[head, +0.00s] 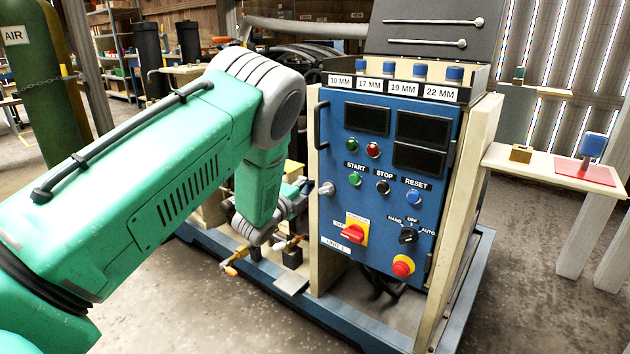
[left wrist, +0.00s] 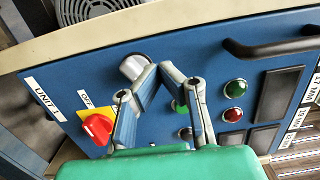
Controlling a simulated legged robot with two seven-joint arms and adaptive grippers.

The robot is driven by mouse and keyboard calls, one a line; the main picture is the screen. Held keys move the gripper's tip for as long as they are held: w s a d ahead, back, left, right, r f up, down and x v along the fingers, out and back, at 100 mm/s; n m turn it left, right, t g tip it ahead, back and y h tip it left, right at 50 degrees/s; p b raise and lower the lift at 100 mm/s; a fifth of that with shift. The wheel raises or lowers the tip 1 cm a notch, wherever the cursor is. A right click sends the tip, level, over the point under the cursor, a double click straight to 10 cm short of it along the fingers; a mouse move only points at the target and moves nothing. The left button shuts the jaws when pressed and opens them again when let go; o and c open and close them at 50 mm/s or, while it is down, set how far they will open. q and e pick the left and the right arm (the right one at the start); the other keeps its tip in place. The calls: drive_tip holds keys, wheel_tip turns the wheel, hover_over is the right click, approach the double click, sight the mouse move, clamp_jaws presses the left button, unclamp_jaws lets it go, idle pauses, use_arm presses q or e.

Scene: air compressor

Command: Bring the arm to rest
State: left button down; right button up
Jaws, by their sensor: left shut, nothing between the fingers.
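My green left arm (head: 150,190) reaches in from the left in the head view and bends down beside the blue control panel (head: 340,265). My left gripper (head: 302,192) is small and partly hidden there, near the panel's left edge. In the left wrist view the left gripper (left wrist: 160,70) is shut, its fingertips together with nothing between them. It is in front of the panel, next to a silver knob (left wrist: 135,66); whether it touches is unclear. The same knob shows in the head view (head: 326,188). My right gripper is not in view.
The panel carries a red-and-yellow rotary switch (head: 353,233), a red emergency button (head: 402,267), start, stop and reset buttons, and a side handle (head: 320,125). A green air cylinder (head: 45,100) stands at the left. A wooden shelf (head: 535,163) juts out at the right.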

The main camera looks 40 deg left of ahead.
use_arm(q)
drive_tip(key=s+p, duration=0.1)
drive_tip(key=s, duration=0.6)
drive_tip(key=shift+s+a+f+p, duration=0.2)
drive_tip(key=shift+s+a+p, duration=0.1)
drive_tip(key=shift+p, duration=0.1)
drive_tip(key=s+d+f+n+g+p, duration=0.3)
drive_tip(key=s+d+f+n+g, duration=0.15)
drive_tip(key=s+f, duration=0.2)
drive_tip(key=s+d+f+n+g+p, duration=0.2)
drive_tip(key=s+d+f+n+g, duration=0.3)
drive_tip(key=s, duration=0.3)
drive_tip(key=s+d+f+n+g+p, duration=0.1)
drive_tip(key=s+d+n+g, duration=0.1)
drive_tip(key=s, duration=0.6)
drive_tip(key=s+d+f+n+g+p, duration=0.1)
drive_tip(key=s+d+n+g, duration=0.1)
drive_tip(key=s, duration=0.5)
drive_tip(key=s+d+f+n+g+h+p, duration=0.1)
drive_tip(key=s+d+n+g+p, duration=0.1)
drive_tip(key=s+d, duration=0.4)
drive_tip(key=s+n+g, duration=0.1)
drive_tip(key=s+g, duration=0.1)
drive_tip(key=shift+s, duration=0.3)
drive_tip(key=shift+w+f, duration=0.1)
drive_tip(key=shift+w, duration=0.05)
